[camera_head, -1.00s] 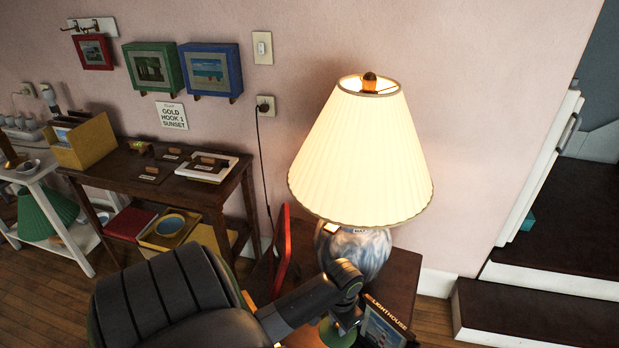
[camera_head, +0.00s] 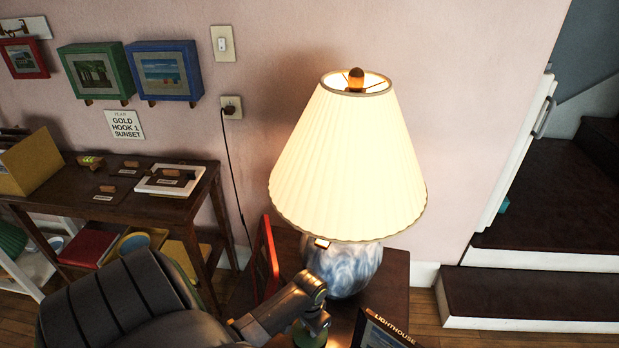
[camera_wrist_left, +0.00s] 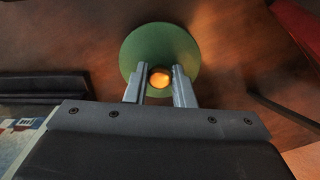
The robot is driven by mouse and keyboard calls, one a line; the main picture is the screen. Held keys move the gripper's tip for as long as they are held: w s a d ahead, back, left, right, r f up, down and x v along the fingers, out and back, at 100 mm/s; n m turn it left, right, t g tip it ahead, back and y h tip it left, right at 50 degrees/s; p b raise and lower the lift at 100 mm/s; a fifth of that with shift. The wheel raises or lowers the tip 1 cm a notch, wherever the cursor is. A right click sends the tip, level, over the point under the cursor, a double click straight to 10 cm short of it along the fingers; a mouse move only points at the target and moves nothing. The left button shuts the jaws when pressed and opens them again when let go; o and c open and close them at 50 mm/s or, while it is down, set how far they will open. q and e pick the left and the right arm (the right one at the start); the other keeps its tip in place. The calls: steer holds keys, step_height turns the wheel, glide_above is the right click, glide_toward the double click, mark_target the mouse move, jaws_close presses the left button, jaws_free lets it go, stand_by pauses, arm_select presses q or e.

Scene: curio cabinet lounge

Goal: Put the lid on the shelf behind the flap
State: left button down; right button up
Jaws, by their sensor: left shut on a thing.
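My left gripper (camera_wrist_left: 158,85) is shut on the knob of a round green lid (camera_wrist_left: 157,36). The knob is gold and shows between the two fingers. In the head view the left arm comes in low, and a bit of the green lid (camera_head: 311,337) shows below the gripper (camera_head: 312,322), over the small brown lamp table (camera_head: 394,274). I cannot tell whether the lid touches the table. A white upright panel with a handle (camera_head: 518,160) is at the right; I cannot tell whether it is the flap. No shelf shows behind it. My right gripper is not in view.
A lit lamp (camera_head: 348,160) stands on the small table, close behind my left gripper. A red frame (camera_head: 265,262) and a "LIGHTHOUSE" picture (camera_head: 382,332) are beside it. Dark steps (camera_head: 540,292) are at the right. A side table (camera_head: 75,196) with small items is at the left.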

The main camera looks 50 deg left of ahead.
arm_select(q)
steer(key=shift+f, duration=0.75)
steer(key=shift+f, duration=0.15)
steer(key=c, duration=1.2)
jaws_free()
steer(key=shift+c, duration=0.2)
